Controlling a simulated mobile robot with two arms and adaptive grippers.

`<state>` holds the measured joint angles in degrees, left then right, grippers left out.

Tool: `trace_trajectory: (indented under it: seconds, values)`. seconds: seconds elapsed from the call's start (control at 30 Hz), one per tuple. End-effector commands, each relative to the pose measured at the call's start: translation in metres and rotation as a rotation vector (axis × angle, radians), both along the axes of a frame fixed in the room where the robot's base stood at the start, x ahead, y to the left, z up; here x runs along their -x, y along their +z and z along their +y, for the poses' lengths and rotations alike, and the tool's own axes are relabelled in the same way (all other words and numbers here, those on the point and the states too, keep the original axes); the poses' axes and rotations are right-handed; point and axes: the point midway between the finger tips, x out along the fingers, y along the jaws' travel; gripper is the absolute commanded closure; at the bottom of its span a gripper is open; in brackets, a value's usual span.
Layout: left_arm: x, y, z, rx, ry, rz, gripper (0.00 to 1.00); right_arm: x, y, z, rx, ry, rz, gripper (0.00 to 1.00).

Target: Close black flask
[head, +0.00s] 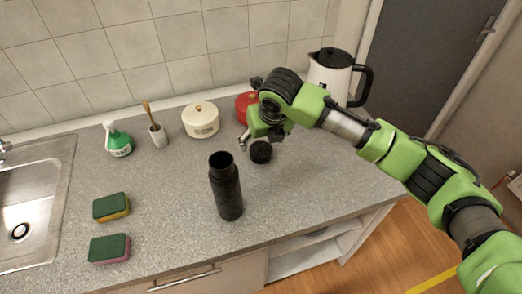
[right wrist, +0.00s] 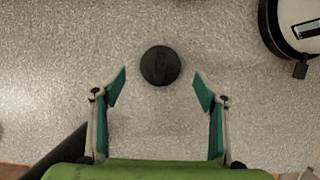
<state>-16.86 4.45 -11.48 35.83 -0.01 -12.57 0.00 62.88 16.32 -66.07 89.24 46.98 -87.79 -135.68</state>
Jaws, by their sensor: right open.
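The black flask (head: 226,190) stands upright on the grey counter, its mouth open at the top. A round black lid (head: 261,152) lies on the counter behind it and to the right; it also shows in the right wrist view (right wrist: 161,66). My right gripper (head: 254,140) is above the counter close to the lid. In the right wrist view my right gripper (right wrist: 160,76) is open and empty, its fingertips on either side of the lid and apart from it in the picture. A dark slanted shape at the lower left there may be the flask. My left gripper is out of view.
A white kettle (head: 328,72), red container (head: 245,106) and cream pot (head: 201,120) stand behind. A green-white bottle (head: 119,141), brush holder (head: 158,136), two sponges (head: 110,207) and the sink (head: 30,205) are left. The counter around the flask is clear.

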Motion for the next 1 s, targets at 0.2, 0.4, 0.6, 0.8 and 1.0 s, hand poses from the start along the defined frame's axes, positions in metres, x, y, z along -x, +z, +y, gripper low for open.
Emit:
trace_trajectory:
  seconds: [0.2,0.4,0.6,0.8,1.0]
  values:
    - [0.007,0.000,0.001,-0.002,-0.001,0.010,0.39,0.000,-0.001,0.000,0.000,-0.001,0.001,0.34]
    - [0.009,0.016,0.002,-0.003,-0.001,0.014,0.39,-0.006,-0.024,0.001,0.000,-0.002,0.006,0.34]
    - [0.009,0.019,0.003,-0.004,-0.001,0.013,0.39,-0.014,-0.047,0.003,0.001,-0.001,0.003,0.34]
    - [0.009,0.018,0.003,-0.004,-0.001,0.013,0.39,-0.015,-0.050,0.004,0.000,0.001,0.000,0.34]
    - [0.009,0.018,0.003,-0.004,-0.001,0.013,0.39,-0.015,-0.049,0.004,0.000,0.000,0.001,0.39]
